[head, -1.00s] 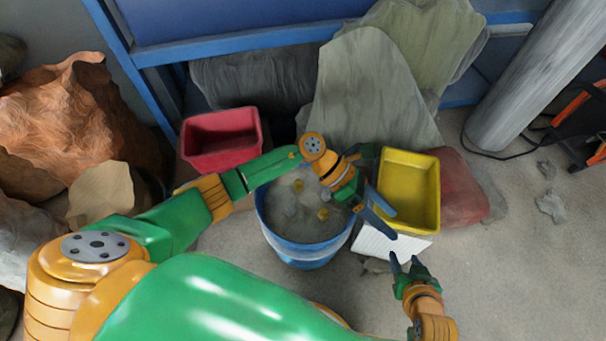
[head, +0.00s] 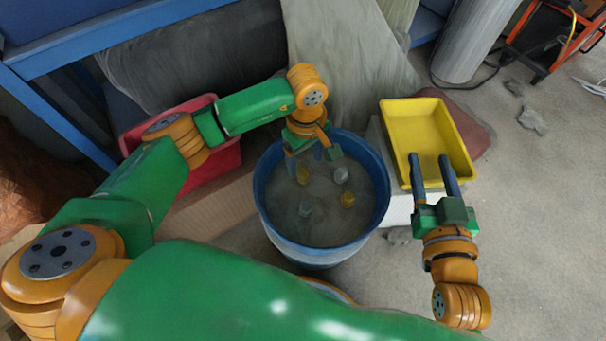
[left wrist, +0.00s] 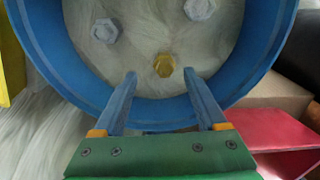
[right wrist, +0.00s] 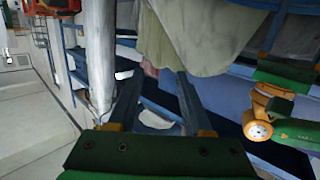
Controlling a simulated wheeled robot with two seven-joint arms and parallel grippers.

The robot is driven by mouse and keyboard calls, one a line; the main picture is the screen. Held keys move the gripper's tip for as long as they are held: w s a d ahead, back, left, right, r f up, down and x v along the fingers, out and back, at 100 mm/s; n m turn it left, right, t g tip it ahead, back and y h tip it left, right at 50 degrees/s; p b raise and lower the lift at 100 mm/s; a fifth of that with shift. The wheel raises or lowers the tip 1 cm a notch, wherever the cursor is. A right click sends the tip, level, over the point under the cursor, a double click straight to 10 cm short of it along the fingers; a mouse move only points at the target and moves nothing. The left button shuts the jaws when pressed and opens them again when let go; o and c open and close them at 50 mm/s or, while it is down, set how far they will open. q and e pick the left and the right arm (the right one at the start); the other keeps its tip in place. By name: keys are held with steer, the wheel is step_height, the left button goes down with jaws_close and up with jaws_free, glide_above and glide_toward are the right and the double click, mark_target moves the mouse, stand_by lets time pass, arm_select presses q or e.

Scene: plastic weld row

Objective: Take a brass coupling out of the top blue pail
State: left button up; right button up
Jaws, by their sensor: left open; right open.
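The blue pail (head: 262,204) stands in the middle of the head view, with a grey bed inside. Two brass couplings (head: 348,199) (head: 303,175) lie on that bed with grey nut-like pieces (head: 341,174). My left gripper (head: 305,158) is open and points down into the back left part of the pail, near one brass coupling. In the left wrist view that coupling (left wrist: 164,65) shows just beyond and between the open fingertips (left wrist: 160,76); nothing is held. My right gripper (head: 430,157) is open and empty, right of the pail, overlapping the yellow bin in view.
A yellow bin (head: 412,115) stands right of the pail. A red bin (head: 215,165) stands at the left, partly behind my left arm. Open floor (head: 540,230) lies to the right.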

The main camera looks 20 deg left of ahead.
mark_target(303, 169)
arm_select(q)
steer(key=shift+s+a+f+b, duration=0.15)
steer(key=shift+f+b, duration=0.1)
steer(key=shift+f, duration=0.35)
steer(key=shift+s+f+b, duration=0.15)
steer(key=shift+f+b, duration=0.1)
steer(key=shift+f, duration=0.35)
step_height(303, 169, down, 2)
steer(key=shift+f+b, duration=0.1)
steer(key=shift+b, duration=0.35)
jaws_close()
arm_select(e)
steer(key=s+r+t+y, duration=0.1)
steer(key=r+t+y, duration=0.1)
steer(key=r+t, duration=0.2)
steer(key=s+a+r+n+t+y, duration=0.1)
steer(key=r+t, duration=0.3)
steer(key=r, duration=0.5)
steer(key=shift+s+a+r+y, duration=0.15)
steer(key=shift+s+r+y, duration=0.25)
steer(key=shift+s, duration=0.35)
